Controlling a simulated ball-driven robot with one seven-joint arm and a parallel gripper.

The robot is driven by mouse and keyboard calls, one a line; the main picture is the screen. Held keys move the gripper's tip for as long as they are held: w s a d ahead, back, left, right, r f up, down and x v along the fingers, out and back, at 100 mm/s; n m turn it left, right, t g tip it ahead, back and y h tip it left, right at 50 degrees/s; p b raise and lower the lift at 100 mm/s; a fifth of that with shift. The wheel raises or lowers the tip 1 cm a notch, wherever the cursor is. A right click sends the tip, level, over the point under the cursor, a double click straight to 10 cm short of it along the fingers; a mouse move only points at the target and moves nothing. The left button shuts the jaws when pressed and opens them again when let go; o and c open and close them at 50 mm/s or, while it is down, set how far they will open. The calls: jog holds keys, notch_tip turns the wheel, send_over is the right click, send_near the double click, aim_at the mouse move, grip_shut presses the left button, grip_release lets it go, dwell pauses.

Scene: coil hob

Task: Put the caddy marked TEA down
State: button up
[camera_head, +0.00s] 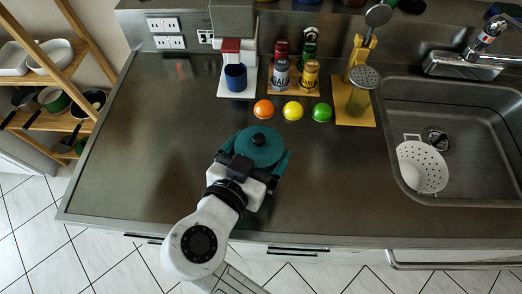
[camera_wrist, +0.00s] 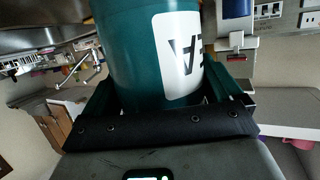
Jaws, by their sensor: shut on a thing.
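The teal caddy (camera_head: 260,148) has a round lid with a black knob. My gripper (camera_head: 254,165) is shut around its sides, near the front edge of the counter (camera_head: 130,160). In the wrist view the caddy (camera_wrist: 128,50) stands between my gripper's fingers (camera_wrist: 165,95). A white label (camera_wrist: 177,55) on it shows an A and part of another letter; the rest is cut off or hidden. The caddy's base is hidden, so I cannot tell whether it touches the counter.
Orange (camera_head: 264,110), yellow (camera_head: 293,110) and green (camera_head: 321,111) balls sit behind the caddy. Behind them are a blue mug (camera_head: 235,77), a spice tray (camera_head: 293,90) and a wooden board (camera_head: 355,116). The sink (camera_head: 455,185) is at right. The counter's left is clear.

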jog(key=shift+w+d+f, duration=0.1)
jog(key=shift+w+f, duration=0.3)
jog(key=shift+w, duration=0.05)
jog(key=f, duration=0.1)
jog(key=f+p, duration=0.1)
jog(key=f, duration=0.1)
jog(key=shift+w+f, duration=0.3)
jog(key=shift+w, duration=0.05)
jog(key=shift+f, duration=0.2)
jog(key=shift+f, duration=0.15)
jog(key=o, duration=1.1)
jog(key=shift+o, duration=0.2)
